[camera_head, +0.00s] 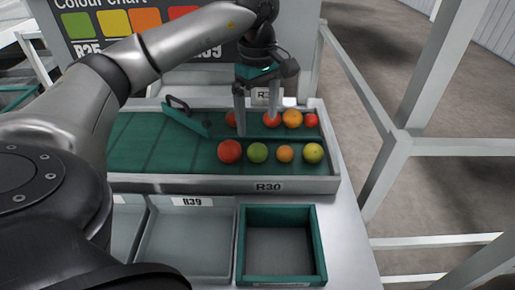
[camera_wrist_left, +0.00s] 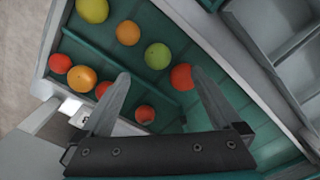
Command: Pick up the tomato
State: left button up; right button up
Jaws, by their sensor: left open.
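Several tomatoes lie in two rows on the green tray (camera_head: 150,150). The front row has a red one (camera_head: 229,152), a green one (camera_head: 257,153), an orange one (camera_head: 285,154) and a yellow-green one (camera_head: 313,153). The back row has a red one (camera_head: 231,118) partly behind a finger, another red one (camera_head: 271,120), an orange one (camera_head: 292,118) and a small red one (camera_head: 311,120). My left gripper (camera_head: 258,124) is open and empty above the tray, fingers pointing down. In the left wrist view, a red tomato (camera_wrist_left: 145,114) appears between the fingers (camera_wrist_left: 160,74). My right gripper is not in view.
A green-rimmed bin (camera_head: 280,279) and grey bins (camera_head: 186,277) stand in front of the tray. A tilted green flap with a dark handle (camera_head: 186,118) stands at the tray's back. A colour chart (camera_head: 110,25) is behind, and a grey frame post (camera_head: 400,140) stands right.

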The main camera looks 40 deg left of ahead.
pick_arm(q)
send_over(258, 146)
jog(key=f, duration=0.4)
jog(key=shift+s+d+f+b, duration=0.15)
jog(key=shift+s+f+b, duration=0.1)
jog(key=shift+b, duration=0.1)
jog(key=shift+f, duration=0.4)
jog(key=f, duration=0.3)
jog(key=f+b, duration=0.1)
jog(key=shift+w+a+f, duration=0.2)
jog(key=shift+w+f, duration=0.05)
jog(key=shift+f, duration=0.15)
jog(key=c, duration=1)
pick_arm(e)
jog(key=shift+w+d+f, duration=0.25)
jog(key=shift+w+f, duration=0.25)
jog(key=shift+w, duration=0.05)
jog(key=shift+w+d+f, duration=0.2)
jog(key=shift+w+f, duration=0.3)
